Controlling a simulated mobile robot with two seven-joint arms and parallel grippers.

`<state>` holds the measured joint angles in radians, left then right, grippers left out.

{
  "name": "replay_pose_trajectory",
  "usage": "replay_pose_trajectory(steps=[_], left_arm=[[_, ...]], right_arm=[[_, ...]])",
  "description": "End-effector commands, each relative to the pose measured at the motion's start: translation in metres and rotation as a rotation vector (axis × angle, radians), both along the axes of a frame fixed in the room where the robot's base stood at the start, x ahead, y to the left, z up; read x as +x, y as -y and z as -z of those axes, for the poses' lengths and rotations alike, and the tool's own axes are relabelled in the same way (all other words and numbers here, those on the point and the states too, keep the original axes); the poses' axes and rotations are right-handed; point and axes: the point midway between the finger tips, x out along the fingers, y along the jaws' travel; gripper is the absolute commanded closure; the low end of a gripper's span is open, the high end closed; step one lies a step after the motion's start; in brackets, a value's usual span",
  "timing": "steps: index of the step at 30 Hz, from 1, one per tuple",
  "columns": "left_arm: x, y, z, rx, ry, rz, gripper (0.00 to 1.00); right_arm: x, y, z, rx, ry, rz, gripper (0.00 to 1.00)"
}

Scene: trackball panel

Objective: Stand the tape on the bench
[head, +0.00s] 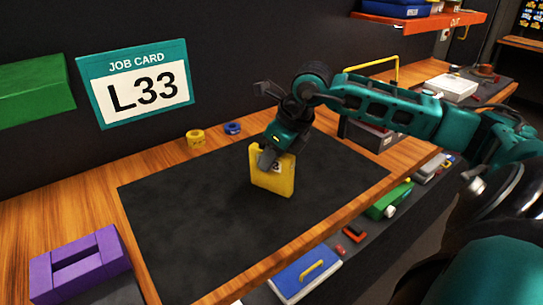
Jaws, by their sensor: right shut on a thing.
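The tape appears to be a flat yellow squarish case (273,178) with a small dark-and-white mark near its top. It is upright, slightly tilted in the picture, over the right part of the dark mat (190,215) on the wooden bench (40,220). My left gripper is not in view.
A yellow roll (195,139) and a blue roll (232,128) sit behind the mat. A purple holder (80,265) with a slot stands at front left. A grey box (368,137) is behind my right arm. A lower shelf holds a blue case (305,274). Most of the mat is clear.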

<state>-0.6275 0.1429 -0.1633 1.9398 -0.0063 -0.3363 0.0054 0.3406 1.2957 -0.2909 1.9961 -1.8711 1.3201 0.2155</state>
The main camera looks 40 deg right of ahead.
Motion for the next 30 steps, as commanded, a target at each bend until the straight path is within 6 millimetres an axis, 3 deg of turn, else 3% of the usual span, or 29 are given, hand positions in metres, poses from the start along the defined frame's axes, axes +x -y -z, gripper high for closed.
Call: replay_pose_trajectory(steps=[8,9,16,25,30], left_arm=[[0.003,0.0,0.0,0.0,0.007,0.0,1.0],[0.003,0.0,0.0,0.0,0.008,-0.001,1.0],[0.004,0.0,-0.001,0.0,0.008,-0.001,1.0],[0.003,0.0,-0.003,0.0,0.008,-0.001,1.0],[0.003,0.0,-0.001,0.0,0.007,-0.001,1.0]], right_arm=[[0.0,0.0,0.001,0.001,0.002,0.0,1.0],[0.0,0.0,0.002,0.0,0.001,0.0,0.71],[0.0,0.0,0.001,0.0,0.0,0.0,0.49],[0.0,0.0,-0.001,0.0,0.0,0.0,0.47],[-0.007,0.004,-0.016,-0.004,0.001,0.002,0.47]])
